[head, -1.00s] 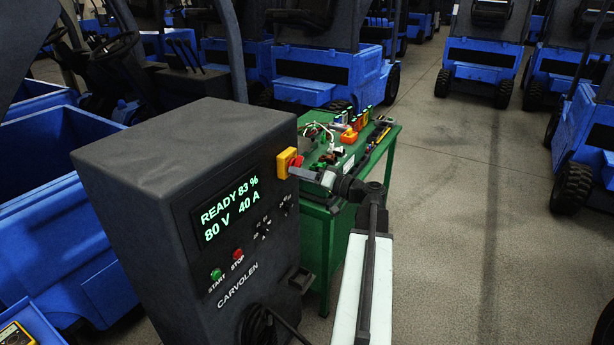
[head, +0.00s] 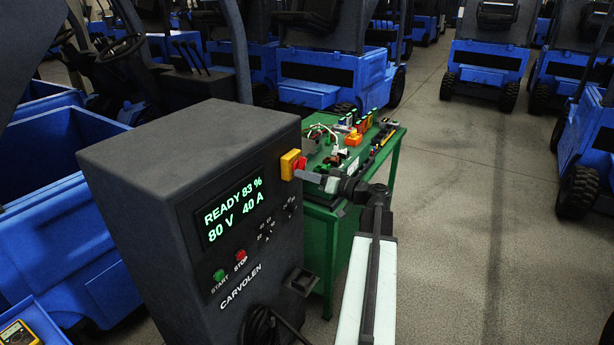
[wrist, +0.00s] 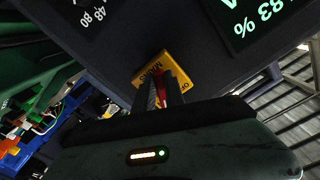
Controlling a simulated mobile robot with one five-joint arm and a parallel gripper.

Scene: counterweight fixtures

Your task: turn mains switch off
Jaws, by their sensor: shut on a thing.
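The mains switch is a red handle (head: 299,166) on a yellow plate (head: 289,164), at the upper right of the dark charger cabinet's front (head: 250,240). In the wrist view the yellow plate (wrist: 178,73) carries the word MAINS. My gripper (head: 306,174) reaches it from the right, and in the wrist view its two fingers (wrist: 168,88) are shut on the red handle, which shows as a red strip between them. The fingers hide most of the handle, so I cannot tell its exact angle. The display (head: 233,212) is lit and reads READY 83 %, 80 V, 40 A.
A green START button (head: 218,275) and a red STOP button (head: 240,254) are on the cabinet's front. A green table (head: 385,150) with tools and wiring stands behind my arm. Blue forklifts (head: 330,75) stand around. The floor at right (head: 470,200) is clear.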

